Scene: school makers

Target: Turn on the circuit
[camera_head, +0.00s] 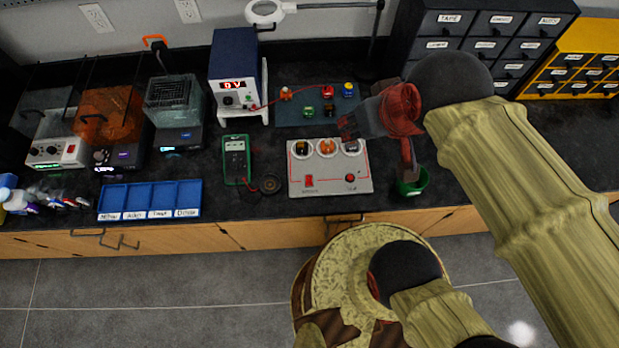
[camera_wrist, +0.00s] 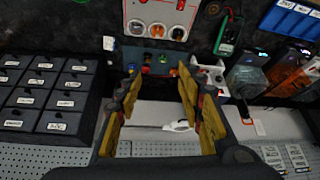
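A white circuit panel (camera_head: 330,187) lies on the black bench, with a red switch (camera_head: 309,181) at lower left, a red round part (camera_head: 350,178) at lower right and three round parts along its back edge. Behind it is a blue board (camera_head: 270,116) with small coloured parts. A dark blue power supply (camera_head: 233,70) shows a red "0V"-like reading; a red wire runs from it to the board. My gripper (camera_head: 352,125) is above the panel's back right corner. In the wrist view my gripper (camera_wrist: 160,105) is open and empty, with the panel (camera_wrist: 140,12) beyond its fingers.
A green multimeter (camera_head: 236,160) lies left of the panel, and a green cup (camera_head: 412,184) stands to its right. A blue tray (camera_head: 150,200) is farther left. Dark drawers (camera_head: 483,45) and a lamp (camera_head: 265,12) stand at the back.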

